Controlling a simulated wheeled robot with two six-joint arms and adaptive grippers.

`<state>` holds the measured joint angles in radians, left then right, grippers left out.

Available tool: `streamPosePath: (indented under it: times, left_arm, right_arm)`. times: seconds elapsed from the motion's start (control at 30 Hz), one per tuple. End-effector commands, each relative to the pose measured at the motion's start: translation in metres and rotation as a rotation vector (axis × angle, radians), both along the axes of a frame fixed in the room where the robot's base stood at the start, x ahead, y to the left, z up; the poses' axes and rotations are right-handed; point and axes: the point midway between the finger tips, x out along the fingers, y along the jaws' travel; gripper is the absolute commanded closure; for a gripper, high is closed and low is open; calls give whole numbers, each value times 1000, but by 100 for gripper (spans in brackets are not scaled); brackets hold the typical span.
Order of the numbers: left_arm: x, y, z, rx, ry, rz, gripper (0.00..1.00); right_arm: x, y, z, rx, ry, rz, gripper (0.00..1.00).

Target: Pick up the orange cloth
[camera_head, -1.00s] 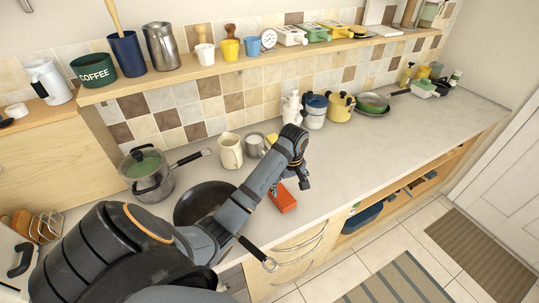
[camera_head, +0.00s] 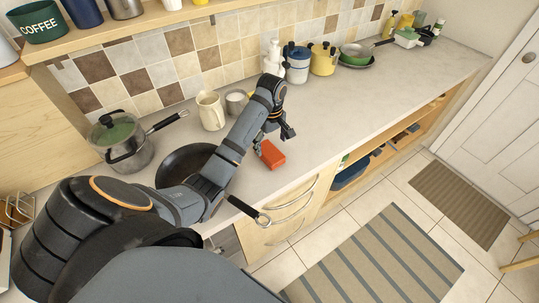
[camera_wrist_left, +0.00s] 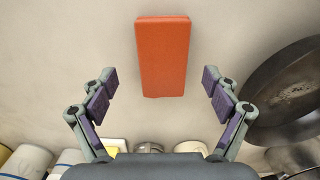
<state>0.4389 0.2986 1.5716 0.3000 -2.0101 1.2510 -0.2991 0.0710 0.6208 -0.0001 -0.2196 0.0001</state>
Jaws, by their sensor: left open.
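The orange cloth (camera_head: 271,154) is a folded, block-like orange piece lying on the light grey counter near its front edge. In the left wrist view the cloth (camera_wrist_left: 163,56) lies flat and lengthwise, centred between the finger lines but beyond the fingertips. My left gripper (camera_head: 274,138) is above the counter close to the cloth, pointing down. In the left wrist view my left gripper (camera_wrist_left: 162,84) has its fingers spread wide with nothing between them. The cloth shows apart from both fingers there. My right gripper is not in view.
A black frying pan (camera_head: 183,164) lies left of the cloth, its handle over the counter edge. A pot with a green lid (camera_head: 121,142), a cream jug (camera_head: 211,110) and canisters (camera_head: 297,65) stand behind. The counter (camera_head: 385,90) to the right is largely clear.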

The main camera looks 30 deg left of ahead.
Motion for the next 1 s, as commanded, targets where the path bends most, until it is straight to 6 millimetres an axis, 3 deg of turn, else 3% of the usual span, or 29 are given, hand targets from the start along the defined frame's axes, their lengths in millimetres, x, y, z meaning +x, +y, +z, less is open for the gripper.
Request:
streamPosePath:
  times: [0.03, 0.13, 0.27, 0.47, 0.87, 1.0]
  left_arm:
    - [-2, 2, -16, 2, 2, 1, 12]
    - [-4, 6, -33, 3, 2, 1, 12]
    - [-3, 5, -44, 1, 1, 0, 12]
    - [-3, 5, -42, 1, 0, 0, 14]
    - [-3, 5, -42, 1, 1, 0, 68]
    - [-3, 5, -43, 1, 1, 0, 70]
  right_arm:
    - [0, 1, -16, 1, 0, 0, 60]
    - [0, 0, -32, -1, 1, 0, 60]
    - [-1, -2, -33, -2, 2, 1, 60]
    - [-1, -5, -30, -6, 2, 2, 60]
    - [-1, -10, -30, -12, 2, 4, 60]
    - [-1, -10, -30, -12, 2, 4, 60]
